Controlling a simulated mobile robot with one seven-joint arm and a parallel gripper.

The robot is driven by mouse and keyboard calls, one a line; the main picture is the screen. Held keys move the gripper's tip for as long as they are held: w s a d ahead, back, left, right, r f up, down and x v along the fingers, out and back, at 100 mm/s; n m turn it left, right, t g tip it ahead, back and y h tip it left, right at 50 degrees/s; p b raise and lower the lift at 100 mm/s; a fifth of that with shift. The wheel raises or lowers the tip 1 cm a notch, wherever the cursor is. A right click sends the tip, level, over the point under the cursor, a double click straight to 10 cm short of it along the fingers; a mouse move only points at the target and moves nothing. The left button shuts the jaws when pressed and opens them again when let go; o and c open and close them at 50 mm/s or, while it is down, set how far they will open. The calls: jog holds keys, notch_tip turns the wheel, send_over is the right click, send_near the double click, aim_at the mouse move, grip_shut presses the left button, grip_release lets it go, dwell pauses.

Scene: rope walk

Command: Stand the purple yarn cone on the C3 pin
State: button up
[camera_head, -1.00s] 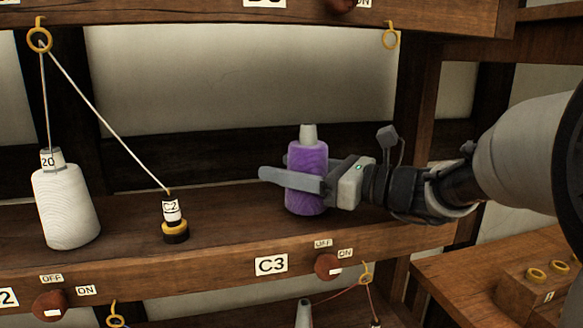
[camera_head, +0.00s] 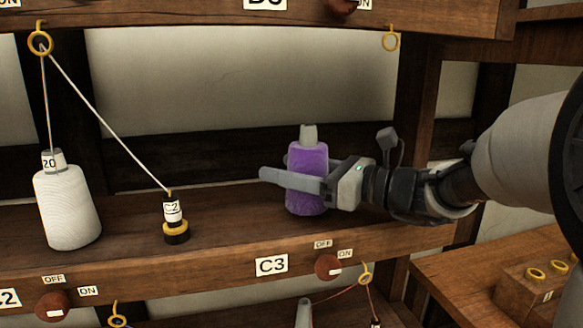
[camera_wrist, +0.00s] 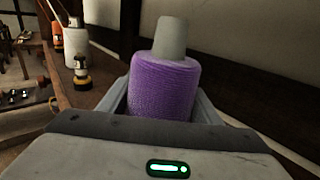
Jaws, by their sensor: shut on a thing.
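The purple yarn cone (camera_head: 308,163), with a grey top, is upright at the C3 place on the shelf, above the C3 label (camera_head: 271,266). My gripper (camera_head: 292,180) reaches in from the right and is shut around the cone's body. In the wrist view the cone (camera_wrist: 164,85) stands between both fingers of my gripper (camera_wrist: 160,100). The C3 pin is not visible. I cannot tell whether the cone's base touches the shelf.
A white cone (camera_head: 67,207) marked 20 stands at the left, its thread running up to a yellow ring (camera_head: 40,42). A small C2 holder (camera_head: 174,220) stands between it and my gripper. A dark red knob (camera_head: 327,267) is on the shelf front. The shelf (camera_head: 235,215) between them is bare.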

jog(key=shift+f+b, duration=0.35)
jog(key=shift+f, duration=0.2)
jog(key=o, duration=0.9)
jog(key=p, duration=0.2)
send_over(343, 222)
dwell(0.6)
